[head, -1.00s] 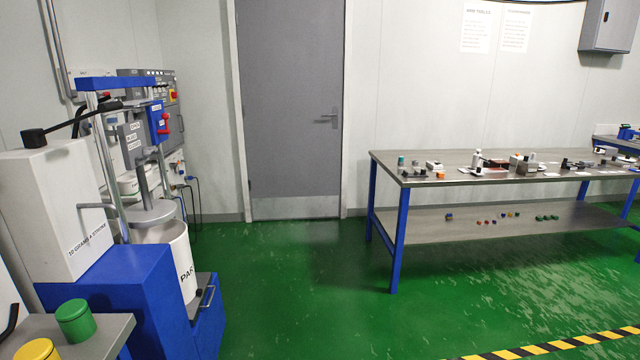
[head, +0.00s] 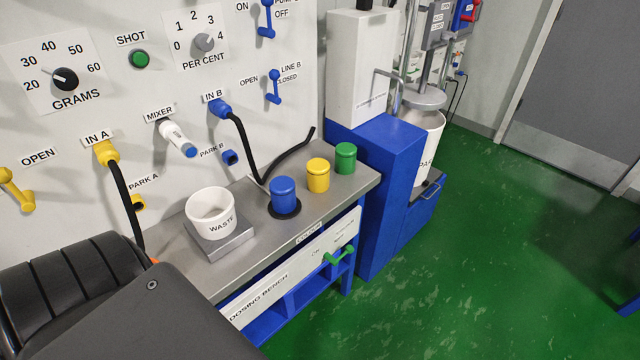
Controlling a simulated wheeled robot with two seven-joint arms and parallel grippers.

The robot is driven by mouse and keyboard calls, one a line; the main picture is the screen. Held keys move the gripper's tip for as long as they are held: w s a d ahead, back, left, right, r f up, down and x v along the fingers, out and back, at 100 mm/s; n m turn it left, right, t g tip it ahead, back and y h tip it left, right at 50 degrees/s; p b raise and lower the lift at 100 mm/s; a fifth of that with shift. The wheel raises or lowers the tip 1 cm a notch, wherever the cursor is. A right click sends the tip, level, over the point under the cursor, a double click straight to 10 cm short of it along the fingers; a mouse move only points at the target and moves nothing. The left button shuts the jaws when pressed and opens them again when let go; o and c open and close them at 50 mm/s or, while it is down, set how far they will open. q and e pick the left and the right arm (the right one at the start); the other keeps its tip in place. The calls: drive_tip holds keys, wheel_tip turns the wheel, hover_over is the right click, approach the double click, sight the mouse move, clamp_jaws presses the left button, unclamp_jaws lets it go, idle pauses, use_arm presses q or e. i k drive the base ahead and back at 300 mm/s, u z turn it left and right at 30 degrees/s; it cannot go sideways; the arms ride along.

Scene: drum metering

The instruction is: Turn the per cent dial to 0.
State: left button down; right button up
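The per cent dial (head: 204,42) is a small grey knob on a white scale plate, on the upper part of the wall panel in the head view. The numbers on its plate start at 0 on the left and rise clockwise over the top. A lighter mark on the knob seems to face up and to the right, away from the 0, but the exact reading is too small to tell. Nothing touches the dial. Neither of my grippers is in view; only dark links of my own show at the lower left.
Left of the dial are the green shot button (head: 139,59) and the black grams dial (head: 65,79). Below it are the blue IN B plug (head: 219,108) with a black hose and the mixer handle (head: 178,138). The bench (head: 330,195) below carries a waste cup (head: 211,213) and coloured jars.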

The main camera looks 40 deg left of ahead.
sight(205, 42)
drive_tip(key=u, duration=0.95)
